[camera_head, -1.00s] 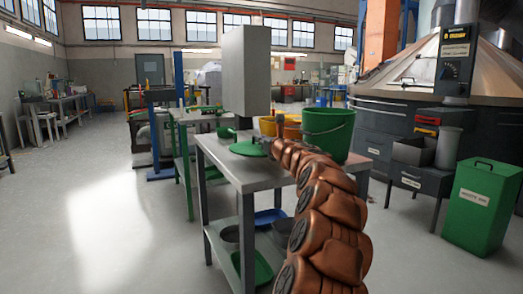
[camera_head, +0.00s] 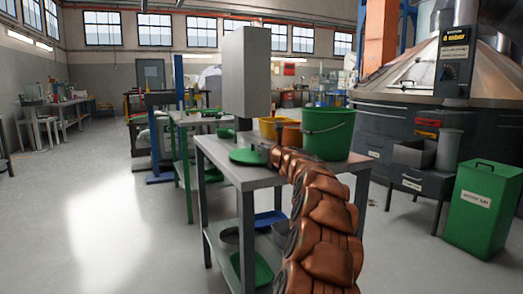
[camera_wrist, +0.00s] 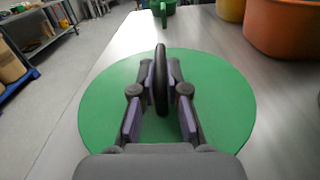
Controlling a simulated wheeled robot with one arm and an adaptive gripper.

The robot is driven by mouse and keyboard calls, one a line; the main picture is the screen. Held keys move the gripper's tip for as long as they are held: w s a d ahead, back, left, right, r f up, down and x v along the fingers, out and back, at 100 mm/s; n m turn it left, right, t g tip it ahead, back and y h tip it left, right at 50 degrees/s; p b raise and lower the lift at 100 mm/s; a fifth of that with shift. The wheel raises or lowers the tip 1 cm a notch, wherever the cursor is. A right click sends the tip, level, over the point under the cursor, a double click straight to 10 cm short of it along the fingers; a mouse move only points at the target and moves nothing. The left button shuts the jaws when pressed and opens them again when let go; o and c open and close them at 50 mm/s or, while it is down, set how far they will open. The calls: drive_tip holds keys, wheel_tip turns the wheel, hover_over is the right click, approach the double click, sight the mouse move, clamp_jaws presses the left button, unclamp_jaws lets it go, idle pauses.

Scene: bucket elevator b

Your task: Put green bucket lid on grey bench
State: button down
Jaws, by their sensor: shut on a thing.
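The green bucket lid (camera_head: 247,157) is at the near left part of the grey bench top (camera_head: 262,180). In the wrist view the round green lid (camera_wrist: 95,110) lies flat under my gripper (camera_wrist: 161,78), whose fingers are shut on its upright dark handle (camera_wrist: 160,55). My gripper (camera_head: 264,150) also shows beside the lid in the head view. The lid looks level and on or very close to the bench surface; I cannot tell whether it touches. My gripper hides part of the lid's middle.
A green bucket (camera_head: 328,135) and orange-yellow containers (camera_head: 280,130) stand on the bench behind and right of the lid. A tall grey box (camera_head: 246,75) rises behind. Green and blue items lie on the lower shelf. The floor at left is clear.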

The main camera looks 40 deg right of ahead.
drive_tip(key=shift+f, duration=0.1)
drive_tip(key=c, duration=1.2)
unclamp_jaws()
drive_tip(key=shift+s+a+r, duration=0.2)
drive_tip(key=shift+s+r, duration=0.05)
drive_tip(key=shift+s, duration=0.4)
drive_tip(key=shift+p+v, duration=0.95)
drive_tip(key=shift+v, duration=4.4)
drive_tip(key=shift+f, duration=0.1)
